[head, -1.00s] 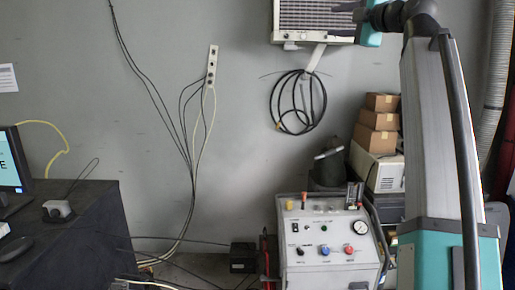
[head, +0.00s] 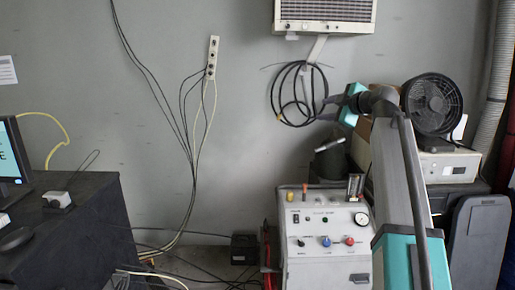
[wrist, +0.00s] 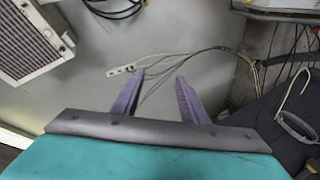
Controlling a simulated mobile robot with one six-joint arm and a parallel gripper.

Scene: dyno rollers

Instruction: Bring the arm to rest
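My arm (head: 402,180) rises from the lower right of the head view and bends over to the left at its top. My gripper (head: 328,104) is at its end, in front of the grey wall and beside the coiled black cable. In the wrist view my gripper (wrist: 158,85) has its two purple-grey fingers wide apart.
The control cart (head: 328,225) stands low in front, left of my arm. A fan (head: 432,103) sits on a pale box (head: 450,166) at the right. A black-covered desk (head: 75,235) is at the left. A wall heater (head: 325,12) hangs above.

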